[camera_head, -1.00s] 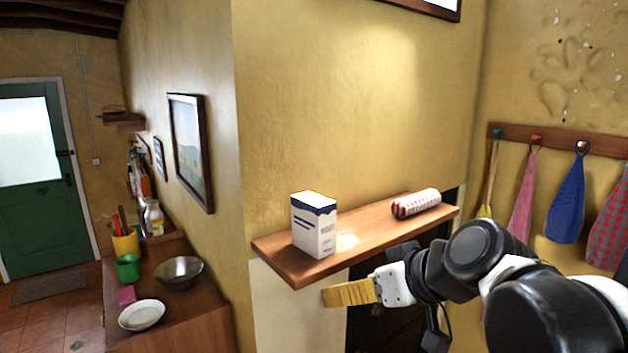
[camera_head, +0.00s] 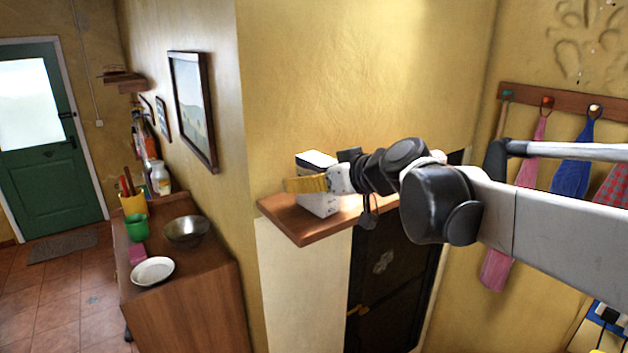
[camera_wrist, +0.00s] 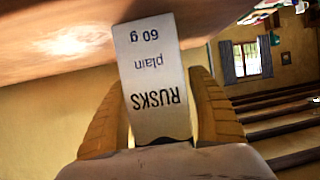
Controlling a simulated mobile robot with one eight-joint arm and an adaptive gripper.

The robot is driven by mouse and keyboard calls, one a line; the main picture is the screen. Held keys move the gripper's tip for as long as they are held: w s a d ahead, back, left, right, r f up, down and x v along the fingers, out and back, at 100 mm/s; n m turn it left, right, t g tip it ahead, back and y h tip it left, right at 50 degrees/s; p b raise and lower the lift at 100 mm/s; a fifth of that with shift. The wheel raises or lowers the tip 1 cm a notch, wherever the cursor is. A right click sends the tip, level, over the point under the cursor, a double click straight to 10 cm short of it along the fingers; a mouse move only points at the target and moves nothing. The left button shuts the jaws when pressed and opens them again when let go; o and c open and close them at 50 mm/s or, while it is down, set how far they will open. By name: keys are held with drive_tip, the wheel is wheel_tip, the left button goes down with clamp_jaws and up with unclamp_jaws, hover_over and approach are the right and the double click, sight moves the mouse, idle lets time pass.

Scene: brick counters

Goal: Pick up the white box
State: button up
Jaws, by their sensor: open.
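The white box (camera_head: 318,203) stands on the wooden wall shelf (camera_head: 300,230), near its left end. My gripper (camera_head: 306,184), with yellow fingers, is in front of the box in the head view and hides its middle. In the wrist view the box (camera_wrist: 153,80) shows upside down with the words "RUSKS plain 60 g". There my gripper's open fingers (camera_wrist: 160,110) lie on either side of the box's near end. A gap shows beside the right finger; whether the left finger touches the box I cannot tell.
My arm hides the right part of the shelf and the striped packet there. Cloths (camera_head: 572,165) hang from hooks at right.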

drive_tip(key=shift+x, duration=0.9)
drive_tip(key=shift+s+d+r, duration=0.1)
drive_tip(key=shift+s+d, duration=0.05)
drive_tip(key=shift+s, duration=0.1)
drive_tip(key=c, duration=1.3)
